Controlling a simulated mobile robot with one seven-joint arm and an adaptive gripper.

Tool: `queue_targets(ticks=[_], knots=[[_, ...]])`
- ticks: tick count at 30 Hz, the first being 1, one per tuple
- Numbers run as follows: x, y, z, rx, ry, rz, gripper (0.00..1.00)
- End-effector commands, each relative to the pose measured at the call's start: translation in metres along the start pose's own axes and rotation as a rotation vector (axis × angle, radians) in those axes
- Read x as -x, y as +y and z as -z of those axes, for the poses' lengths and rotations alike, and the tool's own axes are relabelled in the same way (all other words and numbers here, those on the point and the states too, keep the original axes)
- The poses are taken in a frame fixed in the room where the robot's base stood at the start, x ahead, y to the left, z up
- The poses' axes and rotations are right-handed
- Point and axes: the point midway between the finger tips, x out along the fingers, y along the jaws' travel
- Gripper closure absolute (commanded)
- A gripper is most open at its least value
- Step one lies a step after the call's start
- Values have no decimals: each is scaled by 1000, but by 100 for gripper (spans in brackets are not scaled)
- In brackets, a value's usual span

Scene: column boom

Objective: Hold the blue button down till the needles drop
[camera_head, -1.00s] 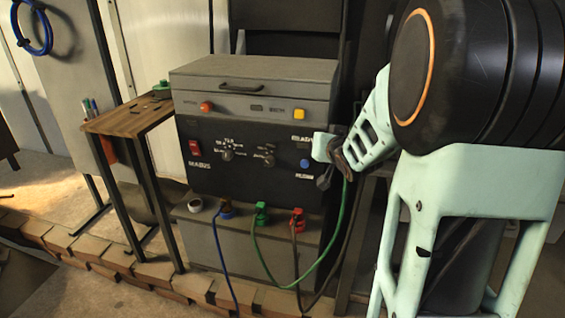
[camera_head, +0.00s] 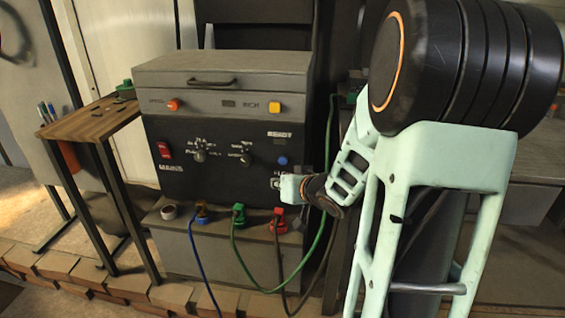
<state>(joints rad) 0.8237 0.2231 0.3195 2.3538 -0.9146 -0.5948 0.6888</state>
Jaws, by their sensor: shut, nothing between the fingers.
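The blue button (camera_head: 282,160) is a small round knob at the right of the black front panel (camera_head: 215,172) of a grey-topped machine. My gripper (camera_head: 277,184) is shut and empty at the lower right of the panel, just below the blue button. It looks apart from the button; its exact gap to the panel I cannot tell. No needles can be made out. The gripper covers part of the lettering below the button.
A red switch (camera_head: 164,150) and two knobs sit left on the panel; an orange button (camera_head: 174,105) and a yellow button (camera_head: 274,107) sit above. Blue, green and red plugs with hanging cables are below. A wooden side table (camera_head: 92,122) stands left.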

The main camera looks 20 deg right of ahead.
Motion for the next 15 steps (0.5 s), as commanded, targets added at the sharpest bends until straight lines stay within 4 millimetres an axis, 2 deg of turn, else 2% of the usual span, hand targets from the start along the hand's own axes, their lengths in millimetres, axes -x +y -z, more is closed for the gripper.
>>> queue_targets(ticks=[9, 15], knots=[[-32, 23, 23, -1, 0, 0, 100], [-45, 34, 36, -3, 0, -1, 100]])
